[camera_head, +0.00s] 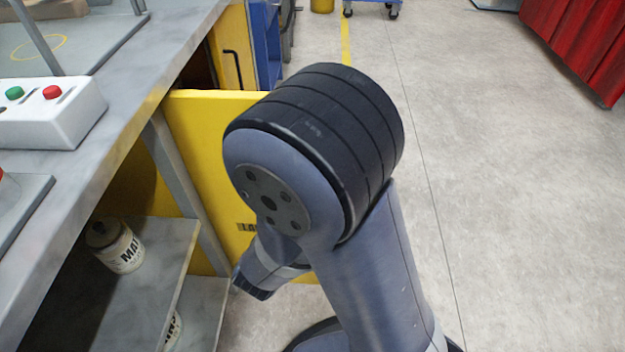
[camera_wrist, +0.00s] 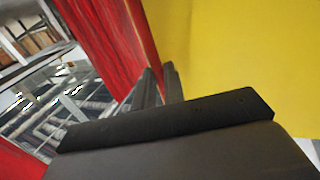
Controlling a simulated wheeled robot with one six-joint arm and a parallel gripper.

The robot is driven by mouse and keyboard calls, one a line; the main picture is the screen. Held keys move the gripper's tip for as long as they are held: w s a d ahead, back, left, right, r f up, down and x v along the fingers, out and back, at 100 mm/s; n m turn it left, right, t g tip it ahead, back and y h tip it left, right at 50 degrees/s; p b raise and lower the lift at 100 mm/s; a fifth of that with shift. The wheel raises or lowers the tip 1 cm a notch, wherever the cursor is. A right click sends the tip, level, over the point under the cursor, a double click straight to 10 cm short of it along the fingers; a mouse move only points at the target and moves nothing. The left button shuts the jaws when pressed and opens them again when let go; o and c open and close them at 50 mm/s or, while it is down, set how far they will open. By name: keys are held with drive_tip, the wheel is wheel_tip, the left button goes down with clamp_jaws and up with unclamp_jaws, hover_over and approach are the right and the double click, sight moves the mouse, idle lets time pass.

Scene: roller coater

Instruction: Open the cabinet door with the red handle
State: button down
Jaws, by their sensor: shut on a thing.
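In the head view, a yellow cabinet door (camera_head: 205,125) stands swung out from under the grey workbench, partly hidden behind my arm. In the wrist view, the yellow panel (camera_wrist: 240,60) fills the right side. My gripper (camera_wrist: 160,80) shows there with its two fingers close together at the panel's left border, shut on the handle. The handle itself is not clearly visible; a dark red strip (camera_wrist: 143,35) runs along the yellow near the fingertips. In the head view the fingers are hidden behind my arm.
Shelves (camera_head: 165,262) with a labelled can (camera_head: 118,246) show inside the cabinet. A white button box (camera_head: 50,112) sits on the bench (camera_head: 130,95). A yellow panel with a black handle (camera_head: 237,68) and a blue unit stand behind. Grey floor (camera_head: 500,200) at right is clear.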

drive_tip(key=shift+w+a+r, duration=0.1)
drive_tip(key=shift+a, duration=0.15)
drive_tip(key=c, duration=1.5)
unclamp_jaws()
drive_tip(key=shift+p+v, duration=1.05)
drive_tip(key=shift+v, duration=4.4)
drive_tip(key=shift+d, duration=0.1)
drive_tip(key=shift+b+x, duration=1.05)
drive_tip(key=shift+x, duration=4.4)
